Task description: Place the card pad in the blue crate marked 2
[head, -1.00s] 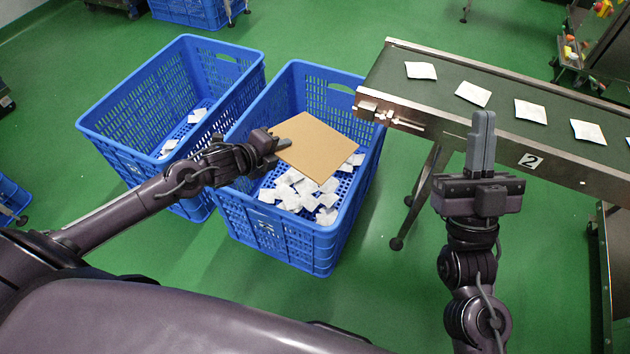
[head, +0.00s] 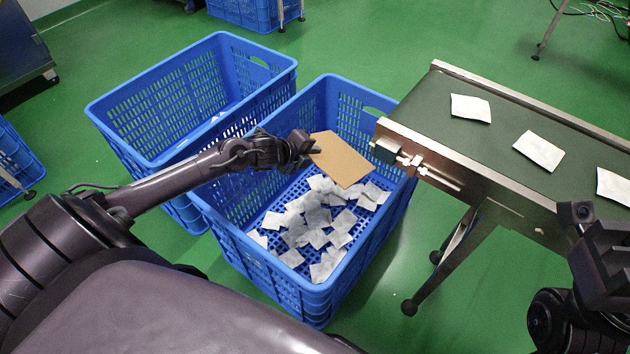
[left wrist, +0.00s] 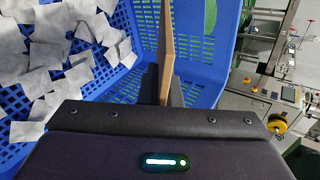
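The card pad (head: 343,160) is a flat brown square, held tilted within the outline of the near blue crate (head: 318,300). My left gripper (head: 312,149) is shut on its left corner. In the left wrist view the pad (left wrist: 167,40) shows edge-on between the fingers (left wrist: 163,88). White teabags (head: 318,215) lie on the crate floor below and in front of the pad. I cannot tell whether the pad touches them. No number is readable on the crate now. My right gripper (head: 580,220) is at the right edge, partly cut off, its fingers unclear.
A second blue crate (head: 140,172) stands close on the left, with a few white pieces inside. A conveyor (head: 505,135) carrying teabags runs along the right, its end close to the near crate's right rim. Green floor is clear in front of the conveyor leg.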

